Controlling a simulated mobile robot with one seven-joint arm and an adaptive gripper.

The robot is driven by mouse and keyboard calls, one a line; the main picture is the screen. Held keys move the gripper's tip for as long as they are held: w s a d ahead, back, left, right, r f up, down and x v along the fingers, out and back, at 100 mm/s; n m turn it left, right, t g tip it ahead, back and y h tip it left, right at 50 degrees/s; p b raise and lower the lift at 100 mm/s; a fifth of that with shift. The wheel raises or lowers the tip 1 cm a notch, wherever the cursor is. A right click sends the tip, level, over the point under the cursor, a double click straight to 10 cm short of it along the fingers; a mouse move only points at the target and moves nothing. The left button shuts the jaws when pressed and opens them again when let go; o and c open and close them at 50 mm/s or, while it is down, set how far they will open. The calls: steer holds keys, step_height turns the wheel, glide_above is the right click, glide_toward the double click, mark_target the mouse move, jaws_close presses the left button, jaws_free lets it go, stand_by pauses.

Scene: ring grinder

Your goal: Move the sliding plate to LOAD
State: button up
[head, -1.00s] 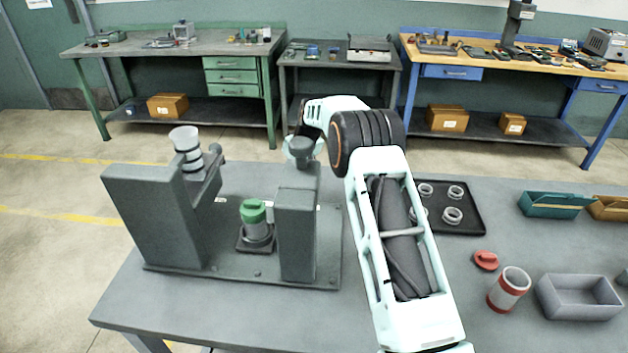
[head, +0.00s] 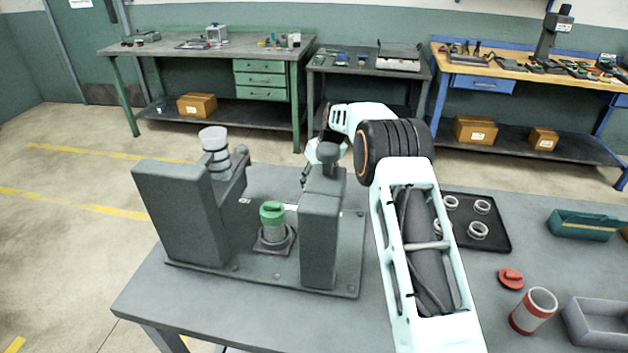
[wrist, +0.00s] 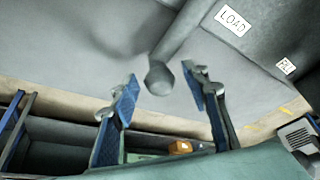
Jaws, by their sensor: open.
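The grinder fixture (head: 190,215) stands on the table at left, with a left block and a right post (head: 320,240). Between them a green-capped cylinder (head: 273,225) sits on a dark square plate (head: 262,246); I cannot tell whether this is the sliding plate. My gripper (wrist: 160,82) is open in the wrist view. A grey rod with a rounded knob (wrist: 158,76) shows between its fingers, not gripped; contact is unclear. A LOAD label (wrist: 233,20) is at upper right there. In the head view the gripper is behind the right post, mostly hidden.
A second label (wrist: 286,66), hard to read, is right of LOAD. A black tray of rings (head: 477,222), a red lid (head: 511,278), a red-banded cup (head: 533,311), a grey bin (head: 598,325) and a teal bin (head: 583,225) are right of my arm. Workbenches stand behind.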

steer(key=v, duration=1.1)
steer(key=shift+s+r, duration=0.15)
steer(key=shift+r, duration=0.05)
steer(key=shift+d, duration=0.1)
